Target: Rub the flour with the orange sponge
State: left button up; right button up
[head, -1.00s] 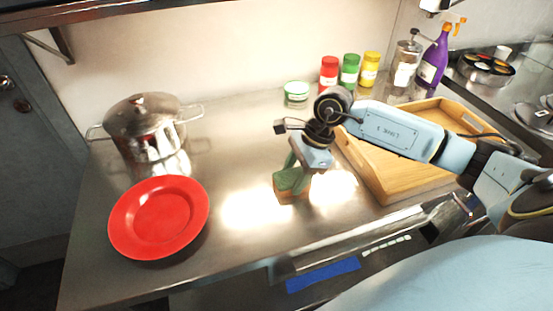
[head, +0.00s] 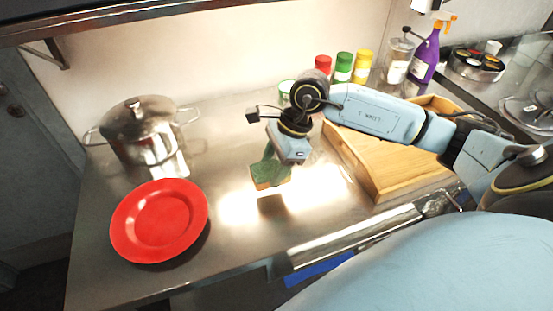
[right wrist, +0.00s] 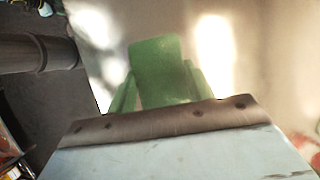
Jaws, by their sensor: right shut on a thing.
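My right gripper (head: 271,166) is shut on the sponge (head: 268,182), which has a green upper part and an orange-brown lower edge. The sponge hangs over the middle of the steel counter, with a dark shadow below it, so it looks a little above the surface. In the right wrist view the green face of the sponge (right wrist: 158,70) sits between the green fingers. I cannot pick out the flour: bright white patches on the counter on both sides of the sponge look like glare and may hide it. My left gripper is not in view.
A red plate (head: 160,220) and a steel pot (head: 140,130) stand to the left. A wooden tray (head: 385,165) is to the right, partly behind my arm. Red, green and yellow jars, a glass jar and a purple spray bottle (head: 426,60) stand at the back.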

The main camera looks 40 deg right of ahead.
jog(key=shift+r+p, duration=0.6)
jog(key=shift+r, duration=0.8)
